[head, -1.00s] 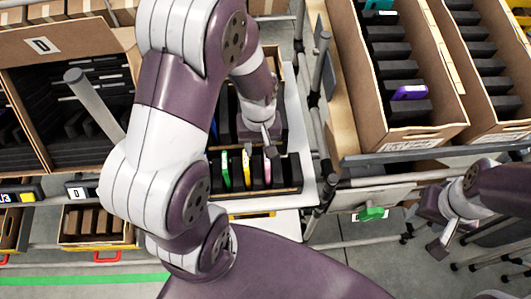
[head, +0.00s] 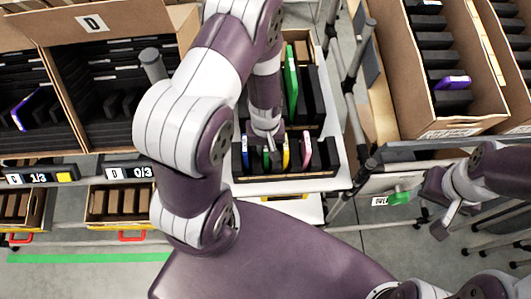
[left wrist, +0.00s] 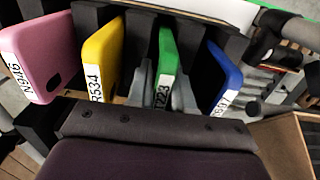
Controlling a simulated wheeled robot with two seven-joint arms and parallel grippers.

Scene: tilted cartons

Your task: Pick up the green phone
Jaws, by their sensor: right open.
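The green phone (left wrist: 168,55) stands upright in a black slotted rack between a yellow phone (left wrist: 102,58) and a blue phone (left wrist: 226,80). In the head view the green phone (head: 266,160) is mostly hidden under my left gripper (head: 268,146). In the left wrist view the grey fingers of my left gripper (left wrist: 163,92) lie on either side of the green phone, with a small gap visible; it looks open. My right gripper (head: 445,215) is open and empty, off to the right, away from the rack.
A pink phone (left wrist: 40,57) stands beyond the yellow one. A taller green item (head: 291,80) stands in the back row. The white tray (head: 338,180) holds the rack. Cartons (head: 60,42) stand left, and a carton with a purple phone (head: 453,82) right. A grey post (head: 352,85) stands nearby.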

